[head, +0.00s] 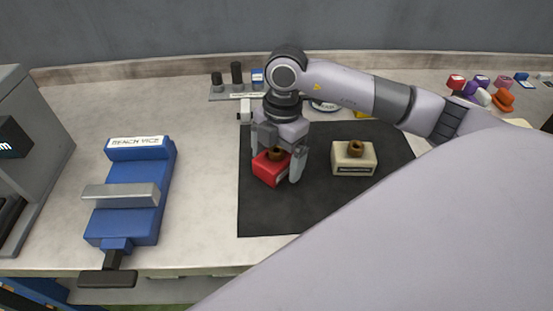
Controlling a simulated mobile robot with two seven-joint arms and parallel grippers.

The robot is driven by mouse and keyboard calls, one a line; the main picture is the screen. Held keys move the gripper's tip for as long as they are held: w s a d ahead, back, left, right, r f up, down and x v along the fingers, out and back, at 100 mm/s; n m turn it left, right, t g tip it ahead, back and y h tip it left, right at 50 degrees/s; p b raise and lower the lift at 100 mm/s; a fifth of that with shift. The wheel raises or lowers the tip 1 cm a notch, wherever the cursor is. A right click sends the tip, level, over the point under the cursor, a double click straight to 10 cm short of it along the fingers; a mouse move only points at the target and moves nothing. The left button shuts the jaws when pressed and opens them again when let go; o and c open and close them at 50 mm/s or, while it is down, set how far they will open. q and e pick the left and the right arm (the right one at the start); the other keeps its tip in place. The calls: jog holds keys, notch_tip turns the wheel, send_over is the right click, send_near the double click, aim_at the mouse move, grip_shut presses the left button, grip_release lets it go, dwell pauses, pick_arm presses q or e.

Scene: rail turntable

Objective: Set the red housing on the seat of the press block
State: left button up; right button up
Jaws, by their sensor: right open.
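The red housing (267,172) sits on the black mat (300,215), turned at an angle, with a brown round part at its top. My right gripper (276,176) is open and points down over it, one finger on each side. I cannot tell whether the fingers touch it. The gripper hides part of its top and back. To the right on the mat stands a cream block (343,162) with a brown ring on top and a dark label on its front. Its label is too small to read, so I cannot tell if it is the press block. My left gripper is not in view.
A blue bench vice (130,217) stands on the left, a grey machine (35,150) at the left edge. A rack with dark cylinders (237,75) is at the back. Several coloured parts (480,90) lie at the far right. My own arm covers the lower right.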

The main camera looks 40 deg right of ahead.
jog(key=c, duration=1.7)
jog(key=shift+r, duration=0.15)
jog(key=shift+c, duration=0.2)
